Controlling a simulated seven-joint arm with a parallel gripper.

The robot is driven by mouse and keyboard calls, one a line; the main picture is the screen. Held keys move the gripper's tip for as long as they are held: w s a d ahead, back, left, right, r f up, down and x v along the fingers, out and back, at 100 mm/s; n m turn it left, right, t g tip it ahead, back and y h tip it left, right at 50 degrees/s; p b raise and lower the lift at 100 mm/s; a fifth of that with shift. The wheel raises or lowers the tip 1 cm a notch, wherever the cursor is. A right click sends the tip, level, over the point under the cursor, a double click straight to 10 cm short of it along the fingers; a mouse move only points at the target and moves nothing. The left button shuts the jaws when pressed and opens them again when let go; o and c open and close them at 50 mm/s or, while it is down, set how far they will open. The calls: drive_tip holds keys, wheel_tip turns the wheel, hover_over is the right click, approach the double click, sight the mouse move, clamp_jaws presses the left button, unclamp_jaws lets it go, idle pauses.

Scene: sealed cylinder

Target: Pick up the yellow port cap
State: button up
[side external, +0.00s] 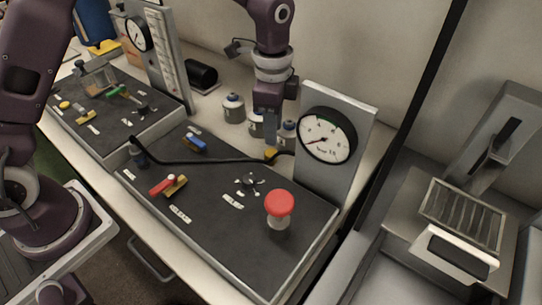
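A small yellow piece (270,154), possibly the yellow port cap, shows at the back of the nearer dark panel, just left of the gauge. My gripper (270,143) points down right over it, with the fingertips at or very close to it. The fingers are seen nearly edge-on, so I cannot tell whether they are open or shut, or touch it. Another small round yellow piece (64,105) sits on the farther left panel.
A pressure gauge on an upright plate (357,111) stands right of my gripper. Grey canisters (233,108) stand behind it. A black hose (205,161) crosses the panel. A red mushroom button (279,204), a red-handled valve (163,185) and a blue-handled valve (193,143) stand on the panel.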

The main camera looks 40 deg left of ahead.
sight(273, 152)
wheel_tip(273, 152, down, 8)
drive_tip(key=shift+f, duration=0.25)
clamp_jaws()
idle(1.4)
